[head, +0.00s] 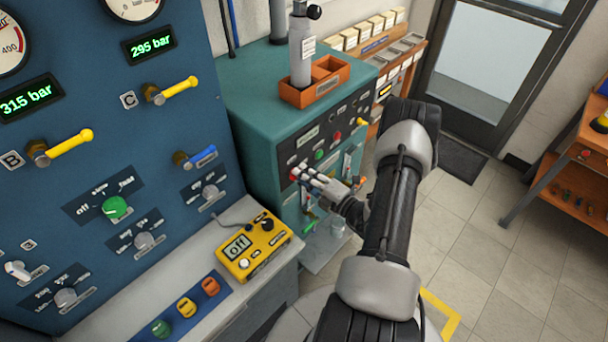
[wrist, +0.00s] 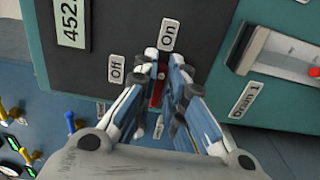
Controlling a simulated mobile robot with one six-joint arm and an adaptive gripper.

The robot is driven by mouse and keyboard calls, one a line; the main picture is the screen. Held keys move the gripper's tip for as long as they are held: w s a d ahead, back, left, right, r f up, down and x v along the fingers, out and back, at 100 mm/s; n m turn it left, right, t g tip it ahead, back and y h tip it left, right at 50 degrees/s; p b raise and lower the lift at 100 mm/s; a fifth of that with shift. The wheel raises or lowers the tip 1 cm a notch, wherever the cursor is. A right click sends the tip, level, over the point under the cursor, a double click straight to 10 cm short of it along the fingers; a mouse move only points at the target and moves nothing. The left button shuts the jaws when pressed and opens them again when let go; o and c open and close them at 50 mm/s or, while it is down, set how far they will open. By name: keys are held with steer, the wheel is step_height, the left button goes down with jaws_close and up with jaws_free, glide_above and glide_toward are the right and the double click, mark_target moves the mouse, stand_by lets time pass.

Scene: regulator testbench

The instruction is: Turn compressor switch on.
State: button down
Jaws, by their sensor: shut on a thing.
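The compressor is a teal cabinet (head: 245,92) with a dark front panel, right of the blue gauge wall. In the wrist view, the compressor switch (wrist: 157,90) shows as a small red part between my fingers. The "On" label (wrist: 169,34) is above it and the "Off" label (wrist: 115,69) is to its upper left. My gripper (wrist: 163,72) is shut on the switch, with one finger on each side. In the head view, my gripper (head: 300,174) reaches the left part of the panel. The fingers hide most of the switch, so its exact angle is unclear.
The "Drain 1" label (wrist: 243,99) and a gauge window (wrist: 285,60) lie right of my fingers. A yellow handheld device (head: 253,250) reading "off" sits on the bench left of my arm. An orange tray (head: 315,92) stands on the cabinet top.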

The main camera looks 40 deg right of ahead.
steer(key=c, duration=1.7)
jaws_free()
steer(key=shift+o, duration=0.2)
steer(key=s, duration=1.2)
steer(key=shift+d, duration=0.45)
